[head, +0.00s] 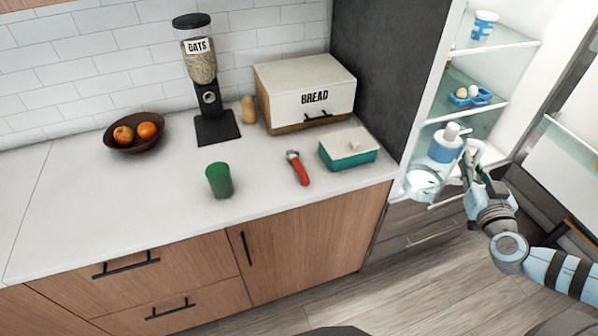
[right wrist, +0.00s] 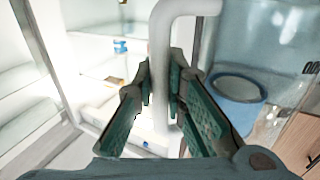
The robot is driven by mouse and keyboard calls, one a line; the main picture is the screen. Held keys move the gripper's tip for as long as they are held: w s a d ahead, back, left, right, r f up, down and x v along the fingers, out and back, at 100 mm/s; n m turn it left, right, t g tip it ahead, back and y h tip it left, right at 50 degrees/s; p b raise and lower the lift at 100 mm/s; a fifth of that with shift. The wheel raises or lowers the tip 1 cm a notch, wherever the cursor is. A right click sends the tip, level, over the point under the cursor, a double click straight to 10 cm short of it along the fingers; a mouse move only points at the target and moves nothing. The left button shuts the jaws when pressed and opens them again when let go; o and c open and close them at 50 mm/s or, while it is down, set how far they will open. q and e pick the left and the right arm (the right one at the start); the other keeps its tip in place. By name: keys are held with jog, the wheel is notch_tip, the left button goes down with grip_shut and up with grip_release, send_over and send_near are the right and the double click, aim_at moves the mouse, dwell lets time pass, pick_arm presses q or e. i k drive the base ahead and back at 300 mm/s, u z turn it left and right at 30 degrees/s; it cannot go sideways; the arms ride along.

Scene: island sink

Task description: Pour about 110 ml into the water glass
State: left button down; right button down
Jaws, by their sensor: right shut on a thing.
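A green tumbler (head: 218,180), the only drinking vessel I see, stands upright on the white counter; its contents cannot be made out. My right gripper (head: 470,165) is in front of the open fridge, far to the right of the tumbler. In the right wrist view its fingers (right wrist: 160,100) are shut around a white handle (right wrist: 160,50). A clear jug (head: 422,183) is beside the gripper, off the counter's right end. Its see-through body (right wrist: 265,45) fills the right of the wrist view. Its fill level is unclear. My left gripper is out of view.
A blue and white bottle-like thing (head: 446,147) shows right above the jug; I cannot tell whether it is separate. Red-handled tool (head: 298,168), teal box (head: 348,150), bread box (head: 306,90), oats dispenser (head: 199,70) and fruit bowl (head: 136,136) are on the counter. The counter's left is clear.

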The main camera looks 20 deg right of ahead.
aim_at(218, 174)
jog(key=u, duration=0.1)
jog(key=i, duration=1)
jog(key=u, duration=0.05)
